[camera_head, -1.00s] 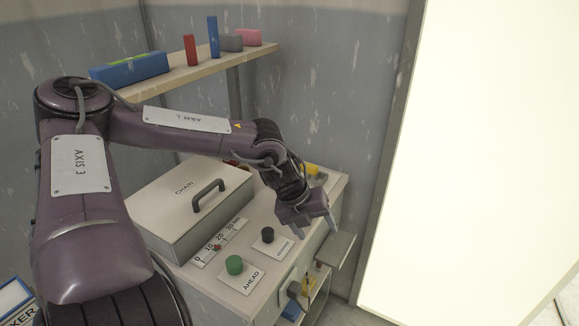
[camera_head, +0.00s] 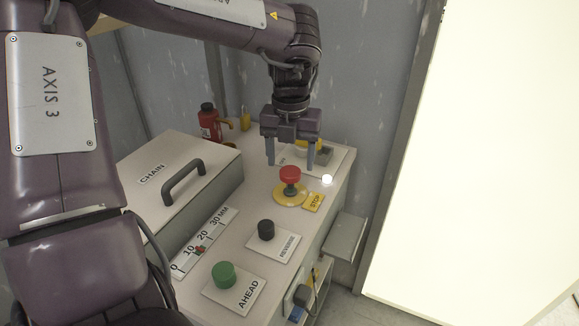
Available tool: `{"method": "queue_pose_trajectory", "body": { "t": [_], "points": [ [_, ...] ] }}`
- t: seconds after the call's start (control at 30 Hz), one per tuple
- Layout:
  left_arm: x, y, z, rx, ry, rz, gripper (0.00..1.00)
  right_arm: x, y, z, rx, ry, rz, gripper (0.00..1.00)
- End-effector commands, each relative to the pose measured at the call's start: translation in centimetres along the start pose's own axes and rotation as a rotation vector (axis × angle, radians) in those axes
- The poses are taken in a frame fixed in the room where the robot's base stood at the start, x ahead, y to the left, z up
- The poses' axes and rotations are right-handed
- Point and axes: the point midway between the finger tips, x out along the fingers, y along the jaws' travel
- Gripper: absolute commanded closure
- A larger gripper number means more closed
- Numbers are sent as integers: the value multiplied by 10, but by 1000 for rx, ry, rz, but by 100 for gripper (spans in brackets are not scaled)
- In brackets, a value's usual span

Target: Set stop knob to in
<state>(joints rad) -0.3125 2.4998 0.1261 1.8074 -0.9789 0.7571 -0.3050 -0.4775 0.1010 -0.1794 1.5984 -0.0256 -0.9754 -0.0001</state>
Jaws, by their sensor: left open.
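The stop knob (camera_head: 290,176) is a red mushroom button on a dark stem over a round yellow plate (camera_head: 291,194). A yellow label reading STOP (camera_head: 314,202) lies beside it. The red cap stands clear above the plate. My left gripper (camera_head: 291,165) is open and points down, with its fingers apart above and behind the red cap. I cannot tell whether a finger touches the cap. My right gripper is not in view.
A green AHEAD button (camera_head: 224,274) and a black button (camera_head: 266,230) stand nearer on the panel. A CHAIN box with a handle (camera_head: 184,183) is at left. A red bottle (camera_head: 209,122) stands behind. A small white light (camera_head: 327,180) glows right of the knob.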

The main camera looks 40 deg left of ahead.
Motion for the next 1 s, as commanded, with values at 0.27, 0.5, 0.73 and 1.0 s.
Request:
{"method": "queue_pose_trajectory", "body": {
  "t": [0.27,0.5,0.73,1.0],
  "points": [
    [27,0,0,0,1,0,36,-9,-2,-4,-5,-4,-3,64],
    [28,0,0,0,0,0,36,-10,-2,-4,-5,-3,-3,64],
    [28,0,0,0,-1,0,64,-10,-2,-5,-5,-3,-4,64],
    [28,0,0,0,-1,0,99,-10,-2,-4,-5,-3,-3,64]
  ]
}}
